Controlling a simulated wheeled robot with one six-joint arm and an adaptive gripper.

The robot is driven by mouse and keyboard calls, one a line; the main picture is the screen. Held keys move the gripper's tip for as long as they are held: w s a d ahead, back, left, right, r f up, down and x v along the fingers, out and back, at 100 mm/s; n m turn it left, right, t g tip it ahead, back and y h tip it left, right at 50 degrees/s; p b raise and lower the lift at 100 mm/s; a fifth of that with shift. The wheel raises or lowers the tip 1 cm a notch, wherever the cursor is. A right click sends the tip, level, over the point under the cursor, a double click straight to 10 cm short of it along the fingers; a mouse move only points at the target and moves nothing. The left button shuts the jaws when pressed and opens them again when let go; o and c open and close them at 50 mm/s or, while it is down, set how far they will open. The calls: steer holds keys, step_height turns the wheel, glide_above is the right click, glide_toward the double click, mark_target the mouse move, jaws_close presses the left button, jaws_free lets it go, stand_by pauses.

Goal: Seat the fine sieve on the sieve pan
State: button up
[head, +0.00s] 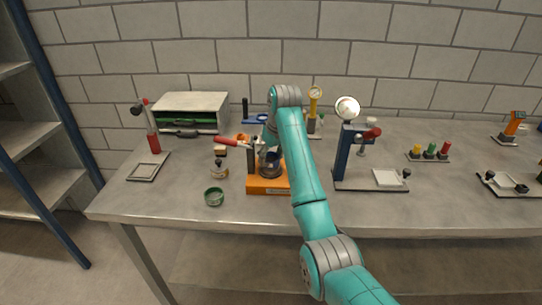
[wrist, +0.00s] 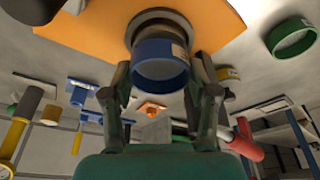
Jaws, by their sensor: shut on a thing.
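My gripper (wrist: 160,88) is shut on a blue ring-shaped sieve (wrist: 160,52) with a pale label, one finger on each side. The sieve is in front of a grey round pan (wrist: 141,18) on an orange base (wrist: 90,28) in the wrist view. I cannot tell whether the sieve touches the pan or is slightly above it. In the head view, the orange base (head: 266,187) stands mid-table with my gripper (head: 268,155) over it, and my arm covers its right part. No readable mark shows which sieve is the fine one.
A red-handled lever (head: 228,142) is close to my gripper. A blue press stand (head: 343,157) rises to the right. The front table edge is clear.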

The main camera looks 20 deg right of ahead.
steer(key=shift+f, duration=0.6)
stand_by(0.7)
steer(key=o, duration=1.2)
steer(key=shift+r, duration=0.15)
